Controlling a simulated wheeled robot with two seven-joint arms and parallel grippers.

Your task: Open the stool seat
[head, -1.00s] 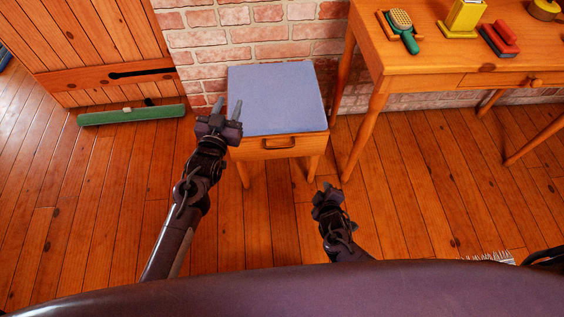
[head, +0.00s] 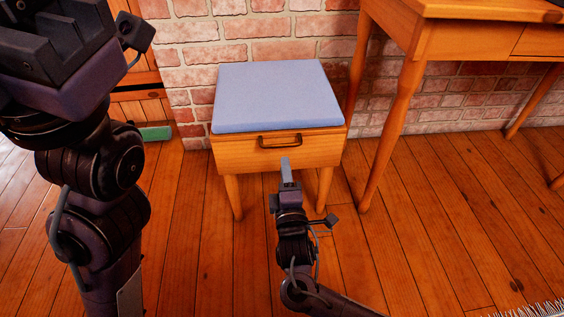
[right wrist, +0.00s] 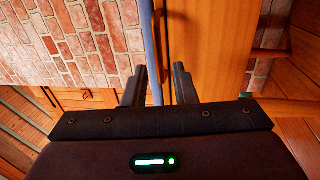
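The stool has a blue padded seat (head: 270,95) lying flat on a wooden box body (head: 235,153) with a dark handle (head: 280,141) on its front. The seat is shut. My right gripper (head: 286,165) is in front of the stool, just below the handle. In the right wrist view its two fingers (right wrist: 159,75) are apart, with the seat's blue edge (right wrist: 152,45) and the wooden front (right wrist: 212,50) beyond them. The dark handle lies between the fingers in that picture; I cannot tell if they touch it. My left gripper (head: 55,35) is large at upper left, its fingers partly cut off.
A brick wall (head: 260,32) stands right behind the stool. A wooden table (head: 440,40) stands close on the right, its leg (head: 383,150) beside the stool. A green object (head: 156,133) lies on the floor at left. The plank floor in front is clear.

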